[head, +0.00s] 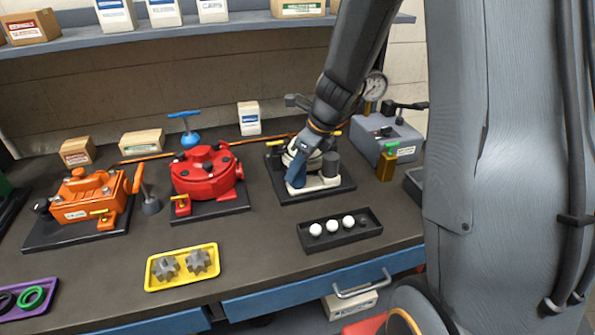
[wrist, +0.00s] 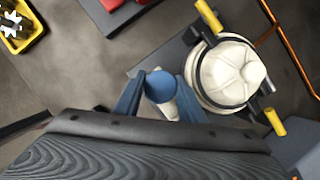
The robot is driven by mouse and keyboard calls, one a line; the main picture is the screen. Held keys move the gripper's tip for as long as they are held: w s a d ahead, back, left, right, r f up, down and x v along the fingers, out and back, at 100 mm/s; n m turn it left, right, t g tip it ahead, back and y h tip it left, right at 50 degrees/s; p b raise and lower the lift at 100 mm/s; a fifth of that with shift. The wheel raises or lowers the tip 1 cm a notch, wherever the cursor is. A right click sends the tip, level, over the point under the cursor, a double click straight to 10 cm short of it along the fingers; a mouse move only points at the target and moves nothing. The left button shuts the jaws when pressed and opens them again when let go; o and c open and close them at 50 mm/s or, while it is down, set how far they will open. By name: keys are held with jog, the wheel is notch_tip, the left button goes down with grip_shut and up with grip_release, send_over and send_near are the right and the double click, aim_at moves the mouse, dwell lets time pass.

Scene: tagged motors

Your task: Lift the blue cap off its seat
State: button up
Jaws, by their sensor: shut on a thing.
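The blue cap (wrist: 159,86) is round and shows in the wrist view between the two blue fingers of my gripper (wrist: 161,88). My gripper is shut on it. A pale post or stem shows just below the cap, and I cannot tell whether the cap still touches its seat. Beside it is the white domed motor (wrist: 224,74) with yellow-ended clamps, on a dark base plate. In the head view my gripper (head: 297,168) reaches down at the left front of this motor (head: 318,184), and the cap is hidden there.
A red motor (head: 205,175) and an orange one (head: 88,198) stand to the left. A black tray with white balls (head: 372,233) and a yellow tray with grey gears (head: 150,284) lie in front. A grey machine with a gauge (head: 385,138) stands to the right.

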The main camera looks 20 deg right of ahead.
notch_tip(320, 180, up, 9)
jog(key=shift+f, duration=0.15)
notch_tip(320, 180, up, 6)
jog(key=p, duration=0.6)
jog(key=shift+r+p, duration=0.2)
jog(key=shift+p, duration=0.2)
